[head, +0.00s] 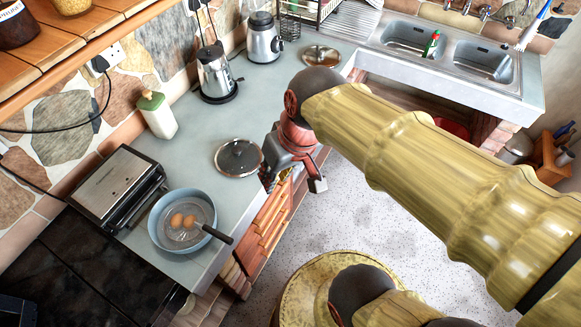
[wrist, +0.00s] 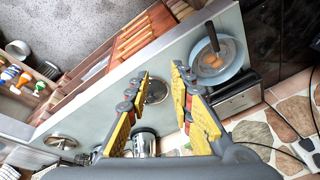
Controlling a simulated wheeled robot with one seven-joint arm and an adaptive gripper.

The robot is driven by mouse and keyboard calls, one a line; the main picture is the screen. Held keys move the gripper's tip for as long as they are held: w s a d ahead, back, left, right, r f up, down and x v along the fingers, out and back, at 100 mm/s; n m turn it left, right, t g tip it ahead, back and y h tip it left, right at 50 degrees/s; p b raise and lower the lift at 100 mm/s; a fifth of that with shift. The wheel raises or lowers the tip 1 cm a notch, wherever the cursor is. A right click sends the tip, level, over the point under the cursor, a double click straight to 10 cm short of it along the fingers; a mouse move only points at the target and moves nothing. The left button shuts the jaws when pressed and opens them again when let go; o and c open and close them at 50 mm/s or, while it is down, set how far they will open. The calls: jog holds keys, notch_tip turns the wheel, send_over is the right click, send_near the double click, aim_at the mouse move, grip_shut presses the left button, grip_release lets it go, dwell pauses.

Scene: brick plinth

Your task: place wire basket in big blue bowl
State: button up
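The big blue bowl (head: 156,226) stands on the counter at the lower left of the head view, and at the upper right of the wrist view (wrist: 228,77). A round mesh wire basket (head: 180,236) sits inside it, with brown eggs (head: 183,220) in it. Its dark handle (head: 217,235) sticks out over the bowl's rim; the handle also shows in the wrist view (wrist: 212,36). I cannot tell how the mesh rests on the bowl. My gripper (head: 293,185) is open and empty, right of the bowl, near the counter edge. Its fingers are spread apart in the wrist view (wrist: 162,68).
A pan lid (head: 239,157) lies on the counter between bowl and gripper. A grey grill (head: 120,187) stands left of the bowl, beside the black hob (head: 100,270). The grey floor (head: 350,215) is open.

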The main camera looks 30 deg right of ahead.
jog(key=s+d+r+t, duration=0.1)
jog(key=d+r+t+h, duration=0.1)
jog(key=r, duration=0.1)
jog(key=shift+s+d+t, duration=0.2)
jog(key=shift+s+t, duration=0.1)
jog(key=shift+s, duration=0.1)
notch_tip(320, 180, down, 7)
jog(key=b, duration=0.6)
jog(key=shift+r+b, duration=0.2)
jog(key=shift+b, duration=0.2)
